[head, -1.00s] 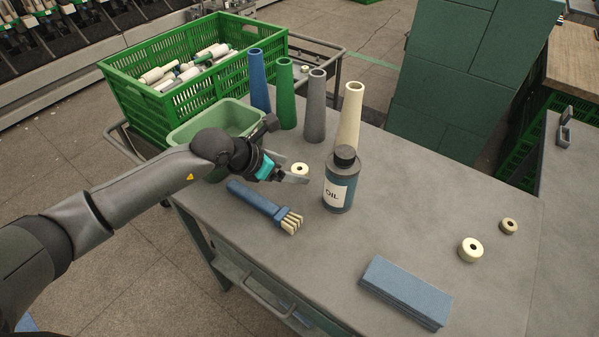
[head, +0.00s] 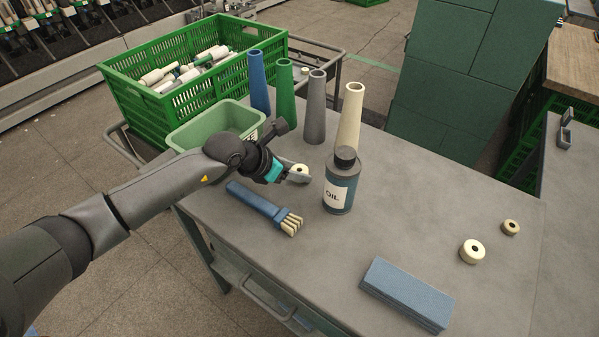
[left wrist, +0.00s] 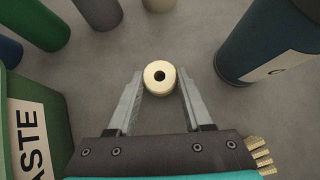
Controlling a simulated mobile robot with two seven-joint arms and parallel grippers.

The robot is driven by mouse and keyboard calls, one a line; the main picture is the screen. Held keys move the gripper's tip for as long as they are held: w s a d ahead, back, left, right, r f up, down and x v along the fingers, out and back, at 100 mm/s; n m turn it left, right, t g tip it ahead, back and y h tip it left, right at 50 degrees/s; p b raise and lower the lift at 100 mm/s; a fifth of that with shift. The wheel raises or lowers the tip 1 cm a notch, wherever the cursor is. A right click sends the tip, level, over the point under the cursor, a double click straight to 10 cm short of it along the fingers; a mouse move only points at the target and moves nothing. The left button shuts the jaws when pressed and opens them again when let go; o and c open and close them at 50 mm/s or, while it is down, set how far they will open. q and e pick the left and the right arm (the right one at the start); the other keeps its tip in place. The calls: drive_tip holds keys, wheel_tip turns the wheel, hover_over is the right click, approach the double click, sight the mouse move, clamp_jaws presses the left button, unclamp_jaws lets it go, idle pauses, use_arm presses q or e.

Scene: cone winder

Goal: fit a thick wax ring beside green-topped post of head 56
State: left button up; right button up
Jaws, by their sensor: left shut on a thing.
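My left gripper (head: 299,177) is low over the table and shut on a cream wax ring (head: 301,168). In the left wrist view the ring (left wrist: 159,78) sits between the two fingertips (left wrist: 160,88), with its dark hole facing the camera. Another cream ring (head: 472,251) lies at the right of the table, with a smaller, browner ring (head: 510,228) behind it. Part of the winding machine (head: 50,25) shows at the top left; I cannot make out head 56 or its green-topped post. My right gripper is not in view.
An oil bottle (head: 340,185) stands right of the gripper, a brush (head: 262,207) in front. Several cones, including a grey one (head: 315,110), stand behind. A green waste bin (head: 215,125) and green crate (head: 125,95) are back left. A blue block (head: 407,292) lies in front.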

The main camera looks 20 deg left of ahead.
use_arm(q)
clamp_jaws()
